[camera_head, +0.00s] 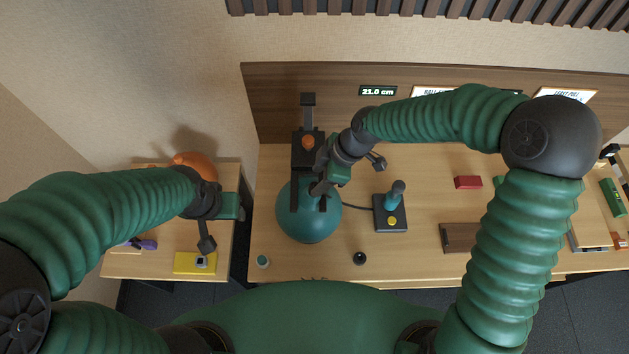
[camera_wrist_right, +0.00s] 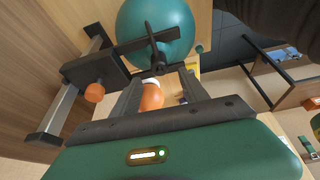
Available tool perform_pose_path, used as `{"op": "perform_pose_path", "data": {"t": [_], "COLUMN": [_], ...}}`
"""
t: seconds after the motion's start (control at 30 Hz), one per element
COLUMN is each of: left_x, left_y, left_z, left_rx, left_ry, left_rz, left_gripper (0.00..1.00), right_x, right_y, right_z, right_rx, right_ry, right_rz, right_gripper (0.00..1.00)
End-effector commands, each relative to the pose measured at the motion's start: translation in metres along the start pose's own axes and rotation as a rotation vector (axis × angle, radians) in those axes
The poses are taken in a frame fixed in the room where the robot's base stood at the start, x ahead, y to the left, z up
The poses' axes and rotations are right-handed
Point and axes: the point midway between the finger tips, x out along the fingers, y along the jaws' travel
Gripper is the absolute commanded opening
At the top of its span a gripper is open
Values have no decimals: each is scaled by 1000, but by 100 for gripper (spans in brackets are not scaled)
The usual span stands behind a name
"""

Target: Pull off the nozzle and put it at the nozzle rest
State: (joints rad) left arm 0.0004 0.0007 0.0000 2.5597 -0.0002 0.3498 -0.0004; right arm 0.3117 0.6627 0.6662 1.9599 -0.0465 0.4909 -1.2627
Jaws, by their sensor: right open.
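A teal ball (camera_head: 306,224) sits on the desk between the dark jaws of a measuring slide (camera_head: 304,155). A dark part that looks like the nozzle (camera_wrist_right: 159,67) shows at the ball's edge in the wrist view. My right gripper (camera_head: 321,184) is open at the ball's upper right; in the wrist view its fingers (camera_wrist_right: 160,80) stand on either side, just short of that dark part. A thin cable or hose (camera_head: 354,206) runs from near the ball to a dark base (camera_head: 391,226) with a teal handle. I cannot identify the nozzle rest. My left gripper (camera_head: 207,243) hangs over the left table.
A display (camera_head: 378,91) reads 21.0 cm. An orange rounded object (camera_head: 196,162) and a yellow block (camera_head: 192,263) are on the left table. A small black round piece (camera_head: 360,258) stands at the desk's front; a red block (camera_head: 467,182) lies to the right.

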Motion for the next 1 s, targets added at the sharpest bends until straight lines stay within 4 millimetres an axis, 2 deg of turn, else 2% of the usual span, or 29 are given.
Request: {"op": "perform_pose_path", "data": {"t": [0.1, 0.2, 0.33, 0.57, 0.9, 0.97, 1.0], "left_x": [-4, -6, -6, -6, -6, -6, -6], "left_y": [0, 0, 0, 0, 0, 0, 0], "left_z": [-1, -1, -1, -1, -1, -1, -1], "left_rx": [0, 0, 0, 0, 0, 0, 0], "left_ry": [0, 0, 0, 0, 0, 0, 0], "left_rz": [0, 0, 0, 0, 0, 0, 0], "left_gripper": [52, 52, 52, 52, 52, 52, 52], "right_x": [23, 36, 44, 47, 46, 46, 46], "right_y": [-1, 0, 0, 1, 1, 1, 0], "right_z": [2, 4, 6, 3, 3, 3, 3], "right_rx": [0, 2, 3, 3, 2, 2, 2], "right_ry": [2, 3, 4, 1, 1, 2, 2], "right_rz": [-3, -2, 0, 2, 1, 1, 1], "right_gripper": [52, 52, 52, 52, 9, 1, 0]}}
